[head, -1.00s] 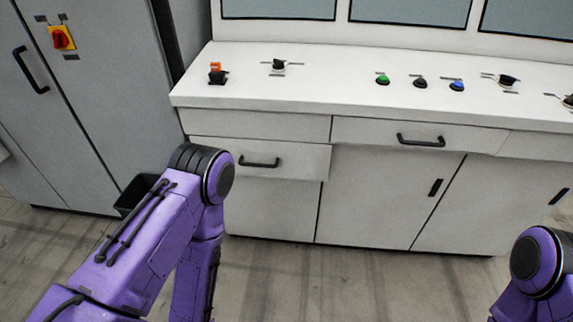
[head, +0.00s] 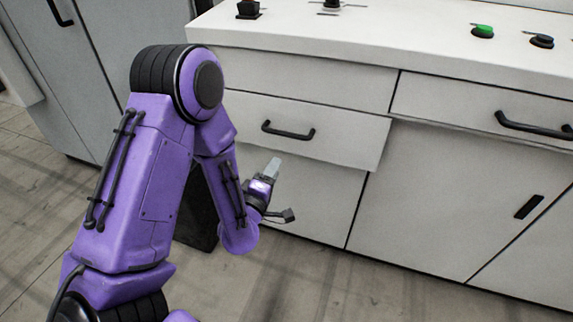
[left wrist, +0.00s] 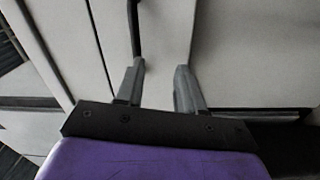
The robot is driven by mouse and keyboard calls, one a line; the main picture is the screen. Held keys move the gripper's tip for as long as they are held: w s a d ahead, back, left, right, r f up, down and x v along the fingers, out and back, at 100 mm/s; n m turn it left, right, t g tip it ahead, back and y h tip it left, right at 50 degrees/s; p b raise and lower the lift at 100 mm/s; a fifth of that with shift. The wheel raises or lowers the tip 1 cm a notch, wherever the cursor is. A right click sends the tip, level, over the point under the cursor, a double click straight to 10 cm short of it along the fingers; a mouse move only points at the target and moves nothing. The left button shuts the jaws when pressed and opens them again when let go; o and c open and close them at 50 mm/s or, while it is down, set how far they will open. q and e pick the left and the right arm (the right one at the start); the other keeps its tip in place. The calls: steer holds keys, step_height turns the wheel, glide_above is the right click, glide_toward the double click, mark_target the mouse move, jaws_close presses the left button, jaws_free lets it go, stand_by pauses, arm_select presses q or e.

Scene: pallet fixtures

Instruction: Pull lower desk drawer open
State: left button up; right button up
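The lower desk drawer (head: 340,148) is a pale grey front with a black bar handle (head: 288,130), under a plain upper panel. My left gripper (head: 276,166) is below the handle, in front of the cabinet, and does not touch the handle in the head view. In the left wrist view its two fingers (left wrist: 160,72) are apart with nothing between them. A dark bar, seemingly the handle (left wrist: 134,25), lies ahead of the left finger. My right gripper is out of view.
Another drawer with a black handle (head: 533,126) is to the right, above a cabinet door (head: 450,195). The desktop (head: 380,40) carries switches and buttons. A grey cabinet (head: 125,50) stands at the left. The floor in front is clear.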

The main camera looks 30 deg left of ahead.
mark_target(286, 134)
arm_select(q)
steer(key=w+a+r, duration=0.1)
steer(key=w, duration=0.2)
steer(key=w+a+r+n+t, duration=0.1)
steer(key=w+r, duration=0.1)
steer(key=w, duration=0.2)
steer(key=w+a+r+n+p, duration=0.1)
steer(key=w, duration=0.3)
steer(key=shift+a+r+t+y, duration=0.15)
steer(key=shift+r+t+y, duration=0.05)
steer(key=shift+t+y, duration=0.2)
jaws_close()
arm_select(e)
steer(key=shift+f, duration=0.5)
